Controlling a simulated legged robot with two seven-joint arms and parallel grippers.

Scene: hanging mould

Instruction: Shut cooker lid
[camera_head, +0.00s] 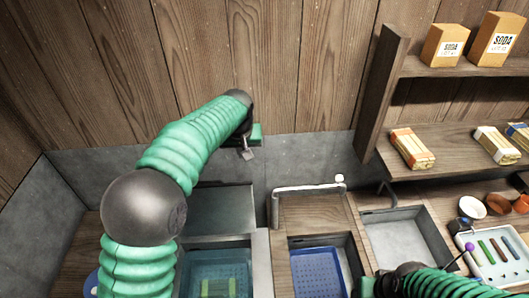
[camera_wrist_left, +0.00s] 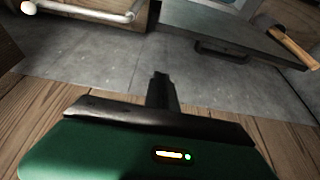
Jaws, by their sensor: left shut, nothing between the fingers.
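Two compartments have raised lids. A grey lid (camera_head: 222,208) stands behind the left one, which holds greenish-blue liquid (camera_head: 212,262). A wooden lid (camera_head: 310,212) with a pale bar (camera_head: 300,188) stands behind the middle one, which holds a blue perforated basket (camera_head: 318,274). I cannot tell which is the cooker. My left gripper (camera_head: 248,153) is shut and empty, above and behind the lids near the back wall. In the left wrist view its dark fingers (camera_wrist_left: 161,90) point toward a panel with a dark handle (camera_wrist_left: 222,52). My right gripper is mostly cut off at the bottom edge.
An open grey bin (camera_head: 402,238) is right of the middle compartment. Shelves on the right hold soda boxes (camera_head: 447,46) and wrapped bundles (camera_head: 411,147). A tray of coloured tools (camera_head: 497,262) and small bowls (camera_head: 472,207) lie lower right. A wooden wall closes the back.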

